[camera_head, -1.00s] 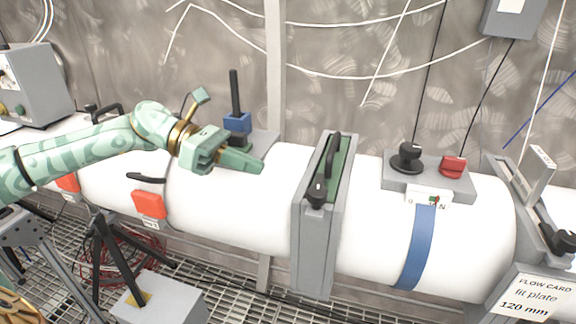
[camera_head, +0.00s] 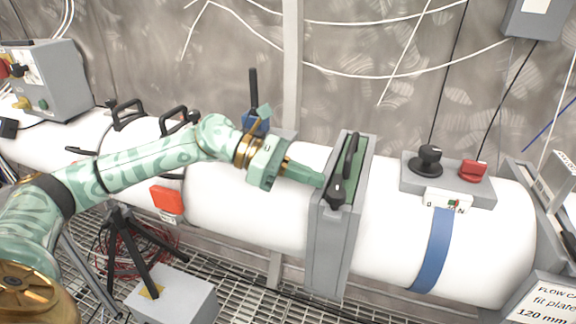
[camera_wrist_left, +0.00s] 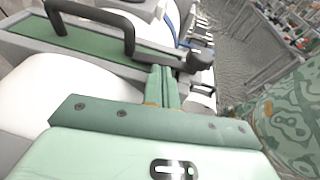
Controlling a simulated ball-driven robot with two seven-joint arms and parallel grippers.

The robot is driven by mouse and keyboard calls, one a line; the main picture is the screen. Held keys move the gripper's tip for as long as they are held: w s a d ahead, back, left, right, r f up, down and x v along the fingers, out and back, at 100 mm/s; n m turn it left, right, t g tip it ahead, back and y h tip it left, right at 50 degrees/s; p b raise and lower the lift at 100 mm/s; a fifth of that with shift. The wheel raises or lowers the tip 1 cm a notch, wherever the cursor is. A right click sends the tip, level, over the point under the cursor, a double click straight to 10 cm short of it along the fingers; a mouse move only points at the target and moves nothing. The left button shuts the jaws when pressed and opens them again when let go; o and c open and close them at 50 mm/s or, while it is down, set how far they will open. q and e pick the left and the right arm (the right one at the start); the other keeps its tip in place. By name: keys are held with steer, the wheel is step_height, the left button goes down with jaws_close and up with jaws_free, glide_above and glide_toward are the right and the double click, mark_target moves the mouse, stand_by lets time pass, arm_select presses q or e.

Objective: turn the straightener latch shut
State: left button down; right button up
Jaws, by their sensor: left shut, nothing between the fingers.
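The straightener is a grey frame (camera_head: 326,245) around the white pipe (camera_head: 250,215), with a green plate and a black bar handle (camera_head: 351,150) on top. A black knob-like latch (camera_head: 336,191) sits at the near end of the plate. My left gripper (camera_head: 321,180) is shut and empty, its fingertips close to the left side of the latch. In the left wrist view the shut fingers (camera_wrist_left: 163,85) lie beside the dark latch (camera_wrist_left: 200,62); whether they touch it I cannot tell. My right gripper is not in view.
Right of the straightener stand a black dial (camera_head: 426,160) and a red knob (camera_head: 473,170) on a grey box, with a blue strap (camera_head: 434,250) around the pipe. A blue block with a black post (camera_head: 253,90) rises behind my left wrist. A tripod (camera_head: 130,245) stands in front.

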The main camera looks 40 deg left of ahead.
arm_select(q)
steer(key=shift+w+d+f, duration=0.2)
steer(key=shift+d, duration=0.3)
steer(key=shift+w+d, duration=0.45)
steer(key=shift+d, duration=0.1)
steer(key=shift+a, duration=0.1)
steer(key=shift+s+a+r, duration=0.1)
steer(key=shift+a, duration=0.15)
steer(key=v, duration=1.5)
steer(key=shift+s+a+r, duration=0.25)
